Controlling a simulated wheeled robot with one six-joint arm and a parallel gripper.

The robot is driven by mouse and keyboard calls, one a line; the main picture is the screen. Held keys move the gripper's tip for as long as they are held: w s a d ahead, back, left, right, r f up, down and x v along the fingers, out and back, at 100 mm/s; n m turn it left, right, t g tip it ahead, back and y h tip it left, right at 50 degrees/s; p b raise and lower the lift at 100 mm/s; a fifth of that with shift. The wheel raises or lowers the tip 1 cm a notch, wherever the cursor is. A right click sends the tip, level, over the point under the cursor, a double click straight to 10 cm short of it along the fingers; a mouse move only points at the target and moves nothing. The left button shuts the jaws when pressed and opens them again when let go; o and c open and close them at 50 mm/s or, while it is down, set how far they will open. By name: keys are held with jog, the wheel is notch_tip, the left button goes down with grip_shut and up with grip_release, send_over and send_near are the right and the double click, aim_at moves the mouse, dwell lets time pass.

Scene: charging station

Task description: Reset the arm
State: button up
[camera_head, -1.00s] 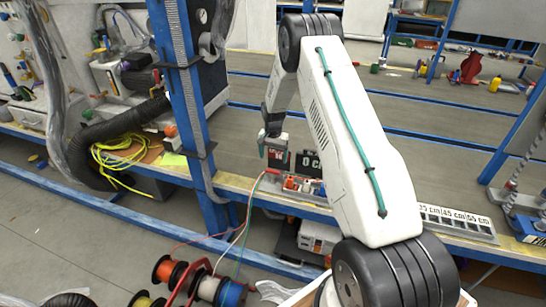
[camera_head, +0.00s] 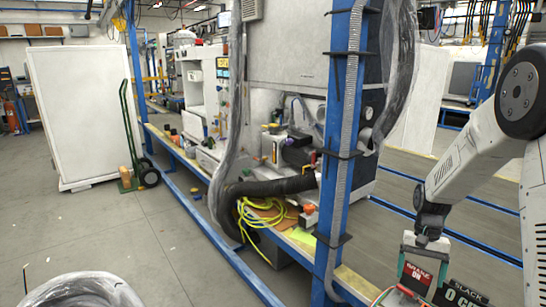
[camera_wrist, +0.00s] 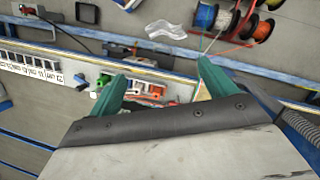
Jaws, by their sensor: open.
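My gripper (camera_head: 418,288) is at the lower right of the head view, at the end of my white arm, pointing down over the bench. It also shows in the wrist view (camera_wrist: 160,76), with its two green fingers spread apart and nothing held between them. Below and beyond the fingers are small orange, red and white blocks (camera_wrist: 150,89) on the bench. A red BRAKE ON sign (camera_head: 417,274) shows between the fingers in the head view; I cannot tell how far behind them it is. A black SLACK sign (camera_head: 462,293) is beside it.
A blue post (camera_head: 342,130) stands left of my arm. Yellow cable (camera_head: 262,222) and a black hose (camera_head: 270,186) lie on the bench. A white cabinet (camera_head: 85,110) and a green hand truck (camera_head: 130,135) stand at the left. Cable spools (camera_wrist: 225,18) are beyond the bench edge.

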jog(key=s+a+r+n+t, duration=0.1)
jog(key=s+a+r+n, duration=0.1)
jog(key=s+a+r, duration=0.2)
jog(key=s+a+r+n+t, duration=0.2)
jog(key=s+a+r, duration=0.3)
jog(key=s+r, duration=0.6)
jog(key=s+a+r+n+t+h, duration=0.1)
jog(key=s+a+r, duration=0.3)
jog(key=s+r, duration=0.4)
jog(key=s, duration=0.6)
jog(key=shift+s+a+n+t, duration=0.3)
jog(key=shift+a+n, duration=0.05)
jog(key=shift+n, duration=0.05)
jog(key=shift+r, duration=0.1)
